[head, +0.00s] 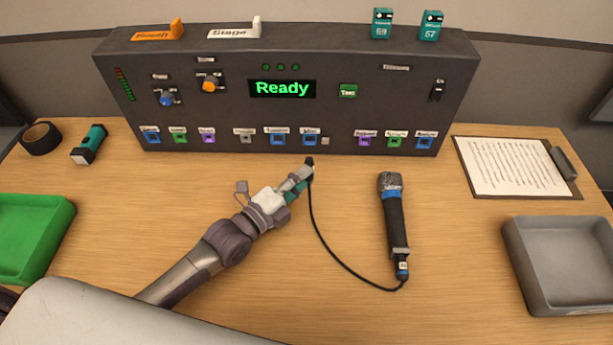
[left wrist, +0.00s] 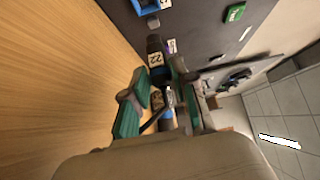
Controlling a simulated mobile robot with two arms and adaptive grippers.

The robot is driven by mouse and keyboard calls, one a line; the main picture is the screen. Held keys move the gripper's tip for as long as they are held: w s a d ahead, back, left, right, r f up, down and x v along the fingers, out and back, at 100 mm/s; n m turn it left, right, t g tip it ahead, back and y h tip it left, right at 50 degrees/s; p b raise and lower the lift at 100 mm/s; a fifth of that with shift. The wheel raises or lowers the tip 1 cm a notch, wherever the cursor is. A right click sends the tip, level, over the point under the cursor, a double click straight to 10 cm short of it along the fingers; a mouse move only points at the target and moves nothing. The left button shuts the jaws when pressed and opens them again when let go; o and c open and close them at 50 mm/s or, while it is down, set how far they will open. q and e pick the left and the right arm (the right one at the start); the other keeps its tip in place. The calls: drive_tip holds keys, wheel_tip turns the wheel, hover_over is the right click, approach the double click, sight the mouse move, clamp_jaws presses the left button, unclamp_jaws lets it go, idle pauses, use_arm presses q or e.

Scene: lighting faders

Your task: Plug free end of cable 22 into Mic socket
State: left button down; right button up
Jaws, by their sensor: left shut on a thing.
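My left gripper (head: 298,186) is shut on the black plug of cable 22 (head: 309,162). In the left wrist view the plug (left wrist: 155,57) shows a white "22" label between the teal fingers of the gripper (left wrist: 160,105). The plug's tip points at the console and appears apart from it. It is just below a blue socket (head: 310,140) in the head view. Several coloured sockets line the console's lower edge; their labels are too small to read surely, so I cannot tell which is Mic. The black cable (head: 333,256) curves to the base of a microphone (head: 394,218). My right gripper is out of view.
The dark console (head: 220,110) spans the back, its screen reading "Ready". A green tray (head: 62,225) is at left, a grey tray (head: 510,260) at right. A clipboard (head: 574,192), a flashlight (head: 90,145) and a tape roll (head: 40,139) lie near the sides.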

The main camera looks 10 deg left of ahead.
use_arm(q)
drive_tip(key=shift+w+a+b, duration=0.25)
drive_tip(key=shift+w+b, duration=0.4)
drive_tip(key=shift+w, duration=0.45)
drive_tip(key=shift+w+a+b, duration=0.2)
drive_tip(key=shift+w+b, duration=0.45)
drive_tip(key=shift+w, duration=0.75)
drive_tip(key=shift+r, duration=0.1)
drive_tip(key=shift+w+a, duration=0.25)
drive_tip(key=shift+w, duration=0.6)
idle(0.4)
drive_tip(key=c, duration=0.8)
unclamp_jaws()
drive_tip(key=shift+c, duration=0.2)
drive_tip(key=shift+s, duration=0.1)
drive_tip(key=v, duration=1.2)
